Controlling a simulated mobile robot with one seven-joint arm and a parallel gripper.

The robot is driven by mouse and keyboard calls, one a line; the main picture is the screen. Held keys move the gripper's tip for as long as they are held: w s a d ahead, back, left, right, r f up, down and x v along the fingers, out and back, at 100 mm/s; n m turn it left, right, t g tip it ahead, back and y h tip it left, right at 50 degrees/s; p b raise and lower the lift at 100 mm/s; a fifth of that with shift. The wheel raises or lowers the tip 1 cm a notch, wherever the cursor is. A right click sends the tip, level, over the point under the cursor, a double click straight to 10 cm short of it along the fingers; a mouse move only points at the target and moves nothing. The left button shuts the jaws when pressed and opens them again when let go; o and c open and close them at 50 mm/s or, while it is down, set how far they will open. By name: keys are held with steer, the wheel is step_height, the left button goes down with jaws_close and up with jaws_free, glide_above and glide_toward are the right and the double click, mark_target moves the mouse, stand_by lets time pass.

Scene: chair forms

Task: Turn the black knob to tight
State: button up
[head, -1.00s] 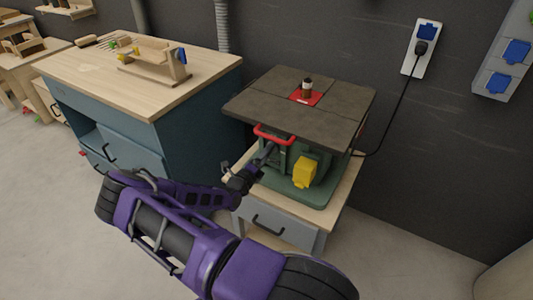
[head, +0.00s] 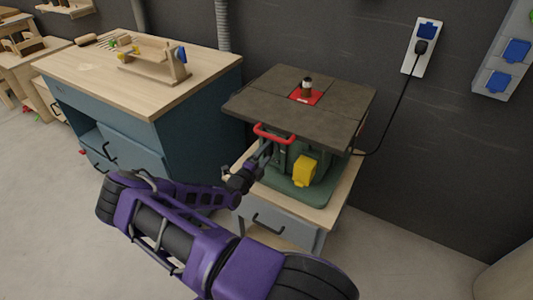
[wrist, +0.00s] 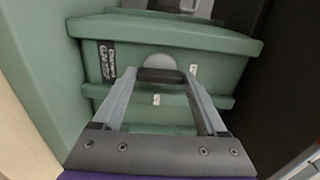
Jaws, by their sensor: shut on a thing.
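The black knob (wrist: 160,75) shows in the wrist view as a short dark bar in front of a pale round disc on the green machine body (wrist: 220,62). My gripper (wrist: 160,74) has one fingertip at each end of the knob and is shut on it. Small pale labels (wrist: 193,69) and (wrist: 156,99) sit right of and below the knob; I cannot read them. In the head view my gripper (head: 264,151) reaches the left side of the green machine, under its dark top. The knob is hidden there.
The machine's dark top (head: 325,110) overhangs my gripper, with a red handle (head: 274,133) close above it. A yellow box (head: 304,170) is on the machine's front. A wooden-topped workbench (head: 95,82) stands left. A black cord (head: 399,110) runs to the wall socket.

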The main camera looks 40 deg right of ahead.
steer(key=o, duration=1.3)
steer(key=v, duration=1.7)
steer(key=shift+a, duration=0.25)
steer(key=shift+s, duration=0.15)
